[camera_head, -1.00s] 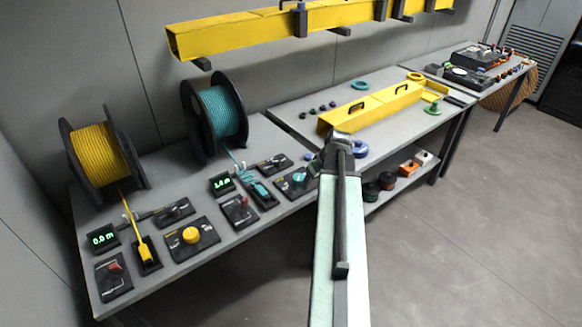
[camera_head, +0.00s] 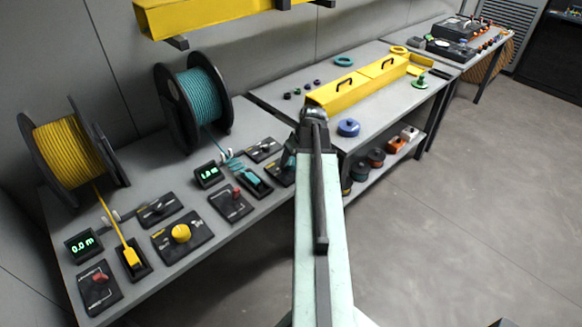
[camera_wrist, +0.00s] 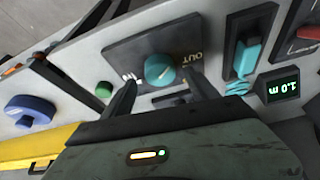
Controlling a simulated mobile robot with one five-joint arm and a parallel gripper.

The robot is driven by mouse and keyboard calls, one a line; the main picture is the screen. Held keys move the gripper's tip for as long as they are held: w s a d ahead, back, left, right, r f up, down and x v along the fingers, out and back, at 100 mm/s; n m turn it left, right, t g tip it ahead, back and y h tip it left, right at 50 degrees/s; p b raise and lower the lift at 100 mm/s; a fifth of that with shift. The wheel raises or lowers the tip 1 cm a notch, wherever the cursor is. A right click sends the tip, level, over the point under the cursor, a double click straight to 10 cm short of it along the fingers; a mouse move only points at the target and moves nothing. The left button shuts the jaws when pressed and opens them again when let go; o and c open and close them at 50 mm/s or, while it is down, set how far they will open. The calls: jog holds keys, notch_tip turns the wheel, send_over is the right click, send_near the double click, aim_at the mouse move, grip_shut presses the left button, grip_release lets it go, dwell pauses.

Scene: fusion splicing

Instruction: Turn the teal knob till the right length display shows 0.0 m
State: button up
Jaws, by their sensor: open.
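The teal knob (camera_wrist: 160,70) sits on a dark plate (camera_wrist: 118,50) marked IN and OUT in the wrist view. My gripper (camera_wrist: 159,82) is open, with one finger on each side of the knob; I cannot tell whether they touch it.
A yellow knob (camera_head: 181,233) and the left display (camera_head: 83,245), reading 0.0 m, are at the left. Red-switch panels (camera_head: 231,204) stand nearby. A yellow trough (camera_head: 345,92) and a blue disc (camera_head: 348,128) are on the bench to the right.

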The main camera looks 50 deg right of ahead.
aim_at(292, 161)
jog(key=b+x, duration=0.1)
jog(key=x, duration=0.2)
jog(key=shift+f+b, duration=0.1)
jog(key=shift+b, duration=0.25)
jog(key=c, duration=1.4)
jog(key=shift+o, duration=0.2)
jog(key=shift+m, duration=0.3)
